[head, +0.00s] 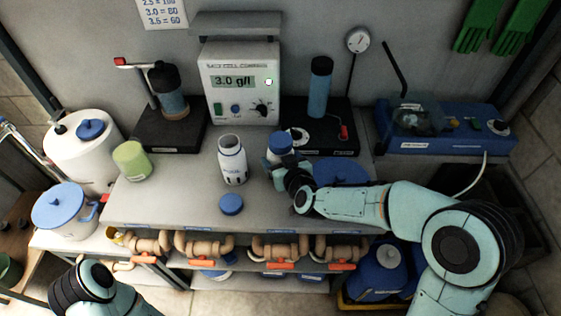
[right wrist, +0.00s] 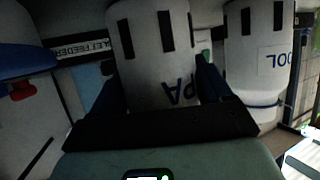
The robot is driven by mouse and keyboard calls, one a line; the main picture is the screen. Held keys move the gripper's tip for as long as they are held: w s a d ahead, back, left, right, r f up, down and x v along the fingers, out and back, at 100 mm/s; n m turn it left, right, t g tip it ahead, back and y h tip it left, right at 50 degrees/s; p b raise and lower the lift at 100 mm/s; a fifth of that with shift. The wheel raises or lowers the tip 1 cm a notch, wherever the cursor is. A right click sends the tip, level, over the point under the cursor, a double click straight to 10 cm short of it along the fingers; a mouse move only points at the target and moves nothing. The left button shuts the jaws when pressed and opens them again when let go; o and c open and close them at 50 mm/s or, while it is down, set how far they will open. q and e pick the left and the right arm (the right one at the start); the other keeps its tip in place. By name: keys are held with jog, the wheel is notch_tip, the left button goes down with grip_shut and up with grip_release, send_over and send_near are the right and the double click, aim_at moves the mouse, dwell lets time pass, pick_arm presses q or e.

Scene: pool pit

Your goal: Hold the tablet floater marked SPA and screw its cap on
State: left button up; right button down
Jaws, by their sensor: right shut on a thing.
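The tablet floater marked SPA is a white slotted body with a blue top (head: 280,143) at the middle of the bench. In the right wrist view, the floater (right wrist: 148,45) shows part of its lettering, upside down. My right gripper (right wrist: 158,90) is shut on it, one finger on each side. I cannot tell whether the blue top is a cap. A second white floater (head: 232,162) stands to its left with an open top; it also shows in the right wrist view (right wrist: 258,60), marked POOL. A loose blue cap (head: 231,204) lies near the front edge. My left gripper is out of view.
A green cup (head: 131,160) stands at the left. Black stands with blue cylinders (head: 320,85) flank the tester. The front left bench is clear.

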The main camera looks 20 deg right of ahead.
dwell(0.3)
jog(key=shift+f, duration=0.25)
grip_release()
jog(key=shift+r, duration=0.3)
jog(key=v, duration=1.2)
jog(key=shift+f, duration=0.15)
